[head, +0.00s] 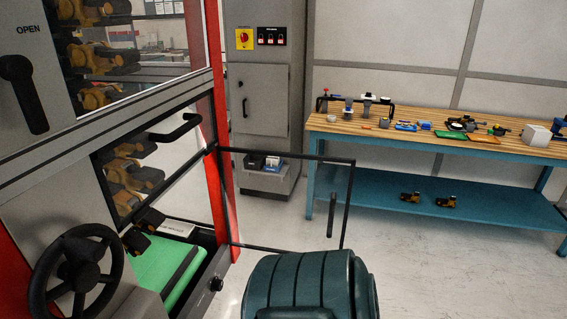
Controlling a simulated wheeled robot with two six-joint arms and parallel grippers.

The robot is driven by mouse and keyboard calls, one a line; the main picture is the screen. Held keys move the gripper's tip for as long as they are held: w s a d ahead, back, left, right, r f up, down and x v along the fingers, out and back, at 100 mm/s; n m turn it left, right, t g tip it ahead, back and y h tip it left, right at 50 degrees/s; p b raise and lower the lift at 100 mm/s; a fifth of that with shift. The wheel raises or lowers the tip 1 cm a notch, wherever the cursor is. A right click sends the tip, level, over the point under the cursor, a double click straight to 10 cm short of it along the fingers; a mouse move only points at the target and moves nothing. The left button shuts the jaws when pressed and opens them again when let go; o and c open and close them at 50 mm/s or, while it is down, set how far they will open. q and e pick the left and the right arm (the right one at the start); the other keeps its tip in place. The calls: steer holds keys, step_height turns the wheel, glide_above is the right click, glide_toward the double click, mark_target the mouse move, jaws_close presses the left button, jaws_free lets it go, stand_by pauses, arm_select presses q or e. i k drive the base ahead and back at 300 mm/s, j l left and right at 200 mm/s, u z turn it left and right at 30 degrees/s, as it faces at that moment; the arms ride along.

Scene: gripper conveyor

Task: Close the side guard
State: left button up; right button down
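The side guard (348,200) is a see-through panel in a thin black frame. It stands open, swung out to the right from the red post (216,130) of the machine. A dark upright handle (332,215) sits near its free edge. The opening beside the post shows a green conveyor belt (168,268) with dark parts at its far end. Neither of my grippers is in view.
A dark teal ribbed rounded object (305,282) stands at the bottom centre, in front of the guard's lower edge. A black handwheel (76,275) is at the lower left. A grey cabinet (265,100) stands behind the guard. A workbench (440,145) is at the right; the floor before it is clear.

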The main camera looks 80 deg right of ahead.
mark_target(333, 197)
steer(key=k+l, duration=0.1)
steer(key=l, duration=0.45)
steer(key=k+l+u, duration=0.1)
steer(key=l, duration=0.4)
steer(key=k+l, duration=0.2)
steer(key=l, duration=0.35)
steer(key=k+l+u, duration=0.1)
steer(key=l, duration=0.45)
steer(key=k+l, duration=0.2)
steer(key=l, duration=0.3)
steer(key=k+l+u, duration=0.1)
steer(key=l, duration=0.4)
steer(key=k+l, duration=0.25)
steer(key=l, duration=0.25)
steer(key=k+l+u, duration=0.1)
steer(key=l, duration=0.4)
steer(key=k, duration=0.05)
